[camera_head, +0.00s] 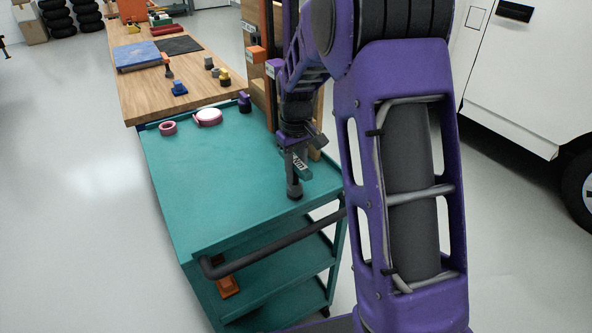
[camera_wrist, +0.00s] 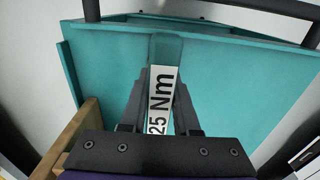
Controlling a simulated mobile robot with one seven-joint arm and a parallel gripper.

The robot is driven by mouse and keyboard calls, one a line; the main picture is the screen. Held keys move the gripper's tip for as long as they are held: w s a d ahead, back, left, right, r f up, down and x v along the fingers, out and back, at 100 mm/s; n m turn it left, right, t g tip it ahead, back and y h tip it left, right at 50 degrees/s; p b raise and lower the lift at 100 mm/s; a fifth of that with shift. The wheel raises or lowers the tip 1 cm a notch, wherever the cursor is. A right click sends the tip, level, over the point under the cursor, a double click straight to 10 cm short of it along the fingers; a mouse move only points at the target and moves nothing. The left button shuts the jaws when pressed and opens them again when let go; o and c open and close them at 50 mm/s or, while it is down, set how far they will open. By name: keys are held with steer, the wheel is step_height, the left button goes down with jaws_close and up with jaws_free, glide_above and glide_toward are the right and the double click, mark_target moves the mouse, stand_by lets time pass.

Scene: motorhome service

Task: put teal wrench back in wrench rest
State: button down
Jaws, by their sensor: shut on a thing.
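My gripper (camera_head: 295,168) is over the near right part of the teal cart top. It is shut on the teal wrench (camera_head: 302,166), which carries a white label. In the wrist view, the wrench (camera_wrist: 165,48) lies between the two fingers of my gripper (camera_wrist: 163,82), and its label reads "25 Nm". Its teal colour nearly merges with the cart top, so I cannot tell whether it touches it. A wooden upright (camera_head: 258,88) with orange blocks stands behind my arm; I cannot tell whether it holds the wrench rest.
The teal cart top (camera_head: 205,190) is mostly clear. Pink tape (camera_head: 168,128), a pink-and-white roll (camera_head: 208,117) and a purple item (camera_head: 244,102) sit at its far end. A wooden bench (camera_head: 140,84) lies beyond. A white vehicle (camera_head: 525,75) stands at right.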

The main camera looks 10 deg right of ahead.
steer(key=shift+f+b, duration=0.4)
steer(key=shift+f, duration=0.25)
steer(key=c, duration=0.6)
jaws_free()
